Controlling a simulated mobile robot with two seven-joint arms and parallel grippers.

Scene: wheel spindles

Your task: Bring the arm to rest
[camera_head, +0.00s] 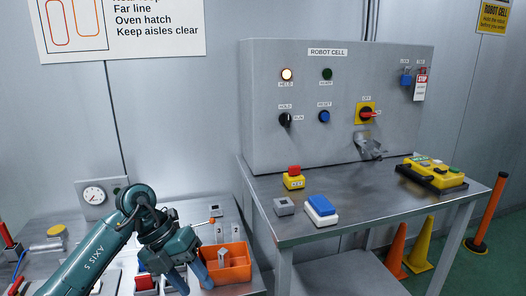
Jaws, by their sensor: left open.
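My left arm (103,248), teal and marked AXIS 5, comes in from the lower left and is bent at its wrist. My left gripper (191,277) points down and is open, with its two blue fingers apart. It is over the lower left table, at the left side of an orange bin (232,262). I see nothing held between the fingers, and one finger overlaps the bin's left edge in the picture. I cannot tell whether it touches the bin. My right gripper is not in view.
A grey ROBOT CELL panel (343,140) stands on the steel table (355,206) at right. That table holds a yellow box with a red button (293,178), a blue-and-white block (319,209) and a yellow pendant (434,172). A gauge box (99,197) stands behind my arm.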

